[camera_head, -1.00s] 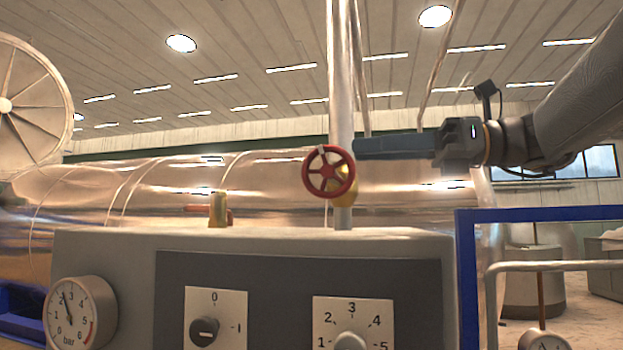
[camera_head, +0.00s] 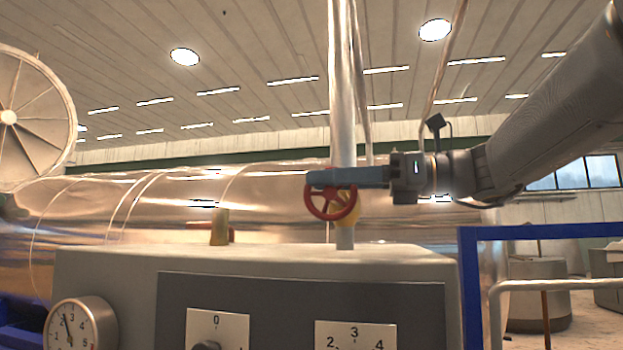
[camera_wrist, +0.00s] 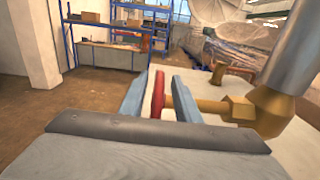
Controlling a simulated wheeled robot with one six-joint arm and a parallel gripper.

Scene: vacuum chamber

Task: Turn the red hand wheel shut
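The red hand wheel (camera_head: 331,216) sits on a brass valve at the vertical pipe, above the grey cabinet. My gripper (camera_head: 318,180) reaches in from the right, and its blue-grey fingers cover the upper part of the wheel in the head view. In the wrist view the wheel (camera_wrist: 158,95) shows edge-on between the two fingers of my gripper (camera_wrist: 160,82). The fingers are open, with a gap visible on each side of the rim. The brass valve stem (camera_wrist: 200,104) runs right from the wheel to the pipe.
The grey cabinet (camera_head: 110,270) with dials and a gauge (camera_head: 80,325) stands below the wheel. A second, yellowish valve (camera_head: 219,228) is to the left. A blue frame (camera_head: 468,290) stands at the right. The vertical pipe (camera_head: 342,110) rises just behind the wheel.

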